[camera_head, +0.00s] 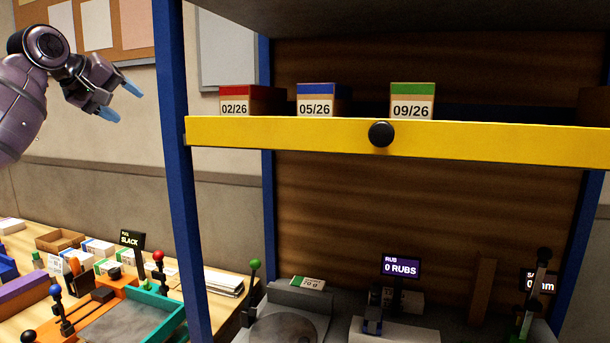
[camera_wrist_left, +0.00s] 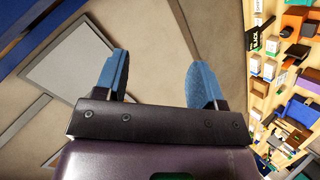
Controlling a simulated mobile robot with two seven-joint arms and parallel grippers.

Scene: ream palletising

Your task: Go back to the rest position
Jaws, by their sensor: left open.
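My left gripper (camera_head: 120,99) is raised at the upper left of the head view, in front of the wall and left of the blue rack post. Its two blue fingertips stand apart with nothing between them. The left wrist view also shows this gripper (camera_wrist_left: 164,82) with its blue fingers spread and empty, the wall behind them. My right gripper is in neither view.
A blue-posted rack (camera_head: 176,170) has a yellow shelf edge (camera_head: 300,131). Boxes marked 02/26 (camera_head: 236,100), 05/26 (camera_head: 316,100) and 09/26 (camera_head: 412,100) stand on that shelf.

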